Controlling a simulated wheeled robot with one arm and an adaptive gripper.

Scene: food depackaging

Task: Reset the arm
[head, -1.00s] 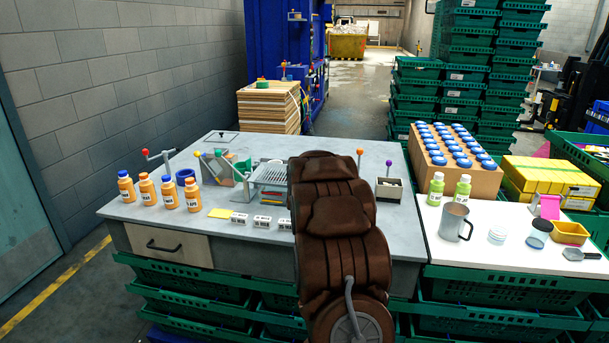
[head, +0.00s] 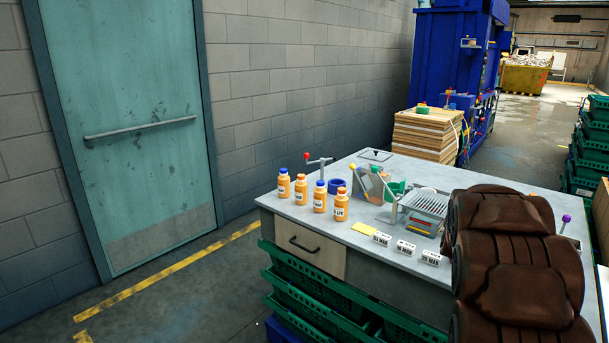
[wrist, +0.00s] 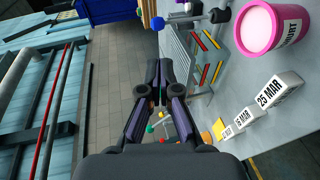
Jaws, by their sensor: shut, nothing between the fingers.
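My gripper (wrist: 158,68) shows in the wrist view, with its two dark fingers drawn together and nothing held. It hangs over the grey workbench area, near a slotted metal rack (wrist: 178,62) and the date blocks (wrist: 280,90). My brown arm covers the right end of the bench (head: 318,212) in the head view. The gripper itself is hidden or out of frame there.
Several orange bottles (head: 320,196) stand at the bench's left side. White date blocks (head: 405,248) line its front, near the rack (head: 425,207). A pink tub (wrist: 270,28) shows in the wrist view. The floor between bench and teal door (head: 128,120) is clear.

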